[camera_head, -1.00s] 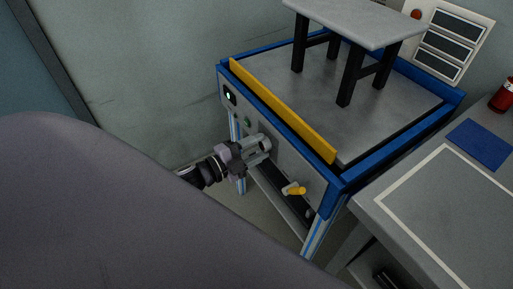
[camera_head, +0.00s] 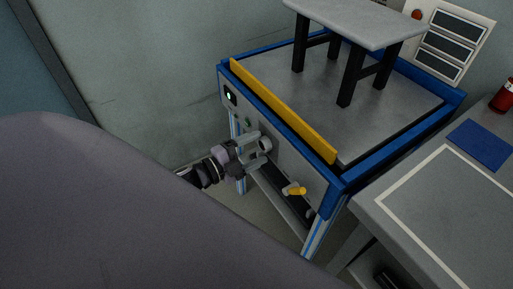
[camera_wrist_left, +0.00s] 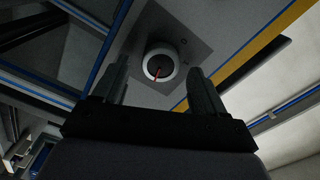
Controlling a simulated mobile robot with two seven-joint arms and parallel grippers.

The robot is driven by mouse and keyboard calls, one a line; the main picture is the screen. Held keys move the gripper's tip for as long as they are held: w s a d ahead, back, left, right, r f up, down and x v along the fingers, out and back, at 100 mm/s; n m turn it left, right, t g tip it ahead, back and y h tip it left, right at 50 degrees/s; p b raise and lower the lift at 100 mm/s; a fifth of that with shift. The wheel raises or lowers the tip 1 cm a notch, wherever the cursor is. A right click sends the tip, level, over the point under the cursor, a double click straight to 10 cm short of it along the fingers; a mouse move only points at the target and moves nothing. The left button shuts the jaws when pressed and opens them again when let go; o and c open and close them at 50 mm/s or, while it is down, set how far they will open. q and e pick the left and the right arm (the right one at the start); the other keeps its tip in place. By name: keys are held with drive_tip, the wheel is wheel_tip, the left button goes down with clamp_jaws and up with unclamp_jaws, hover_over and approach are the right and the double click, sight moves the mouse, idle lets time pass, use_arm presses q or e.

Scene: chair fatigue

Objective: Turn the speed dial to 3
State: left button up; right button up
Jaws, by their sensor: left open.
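The speed dial (camera_wrist_left: 160,64) shows in the left wrist view as a round knob with a white rim, a dark face and a red pointer line. It sits on a grey plate; its marks are too small to read. In the head view the dial (camera_head: 265,144) is on the machine's front panel. My left gripper (camera_head: 258,143) is open at the dial. In the left wrist view my left gripper's fingers (camera_wrist_left: 160,86) stand apart, one on each side of the dial, with visible gaps. My right gripper is not in view.
The machine (camera_head: 287,152) has a yellow bar (camera_head: 285,112) along its front top edge. A stool (camera_head: 355,30) stands on top. A grey table (camera_head: 450,215) is at the right.

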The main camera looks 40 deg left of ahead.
use_arm(q)
drive_tip(key=v, duration=0.6)
drive_tip(key=shift+s, duration=0.15)
idle(0.4)
drive_tip(key=s+d+n+g+y+p, duration=0.4)
drive_tip(key=s+d+n+p, duration=0.5)
drive_tip(key=n, duration=0.6)
drive_tip(key=s+d+g, duration=0.2)
drive_tip(key=d, duration=0.1)
drive_tip(key=shift+s+y, duration=0.2)
drive_tip(key=shift+y, duration=0.1)
